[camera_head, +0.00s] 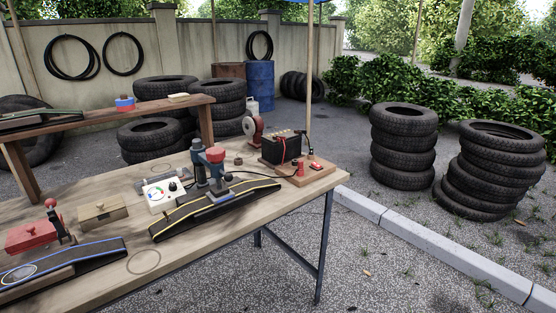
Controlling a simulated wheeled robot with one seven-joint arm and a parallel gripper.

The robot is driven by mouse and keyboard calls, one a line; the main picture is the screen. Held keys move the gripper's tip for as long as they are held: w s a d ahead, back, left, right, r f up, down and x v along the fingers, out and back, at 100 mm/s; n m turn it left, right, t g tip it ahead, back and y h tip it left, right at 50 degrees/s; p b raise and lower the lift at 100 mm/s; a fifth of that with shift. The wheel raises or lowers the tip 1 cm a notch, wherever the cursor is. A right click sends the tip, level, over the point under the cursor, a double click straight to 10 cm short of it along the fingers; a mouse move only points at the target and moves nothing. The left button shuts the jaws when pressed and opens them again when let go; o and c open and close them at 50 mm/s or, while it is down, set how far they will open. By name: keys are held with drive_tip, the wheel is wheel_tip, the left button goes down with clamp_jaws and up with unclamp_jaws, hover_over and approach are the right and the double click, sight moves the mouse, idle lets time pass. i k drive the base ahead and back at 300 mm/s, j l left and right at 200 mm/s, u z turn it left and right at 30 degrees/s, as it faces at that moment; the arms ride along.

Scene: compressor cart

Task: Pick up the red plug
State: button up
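I cannot tell for certain which thing is the red plug. A small red upright piece (301,169) and a low red piece with a pale mark (316,166) are on a wooden board (299,180) at the right end of the near table. A black battery-like box (281,149) stands on the same board, with a thin dark upright lead or rod beside it. A red-topped blue-grey device (215,158) stands farther left on the table. My gripper does not show in this view.
The near wooden table (190,244) also bears a black ramp with yellow edging (212,211), a white gauge box (160,196), a tan box (103,212) and a red box (33,236). Tyre stacks (404,146) stand beyond it. Gravel at the front right is open.

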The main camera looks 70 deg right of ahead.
sight(300, 164)
drive_tip(key=k+l+u, duration=0.1)
drive_tip(key=l, duration=0.35)
drive_tip(key=k+l+u, duration=0.15)
drive_tip(key=l, duration=0.3)
drive_tip(key=k+l+u, duration=0.1)
drive_tip(key=k+l, duration=0.15)
drive_tip(key=l, duration=0.15)
drive_tip(key=k+l+u, duration=0.15)
drive_tip(key=l, duration=0.25)
drive_tip(key=k+l, duration=0.2)
drive_tip(key=l, duration=0.15)
drive_tip(key=k+l, duration=0.2)
drive_tip(key=l, duration=0.2)
drive_tip(key=k+l, duration=0.2)
drive_tip(key=l, duration=0.15)
drive_tip(key=k+l, duration=0.2)
drive_tip(key=l, duration=0.2)
drive_tip(key=k+l, duration=0.2)
drive_tip(key=l, duration=0.15)
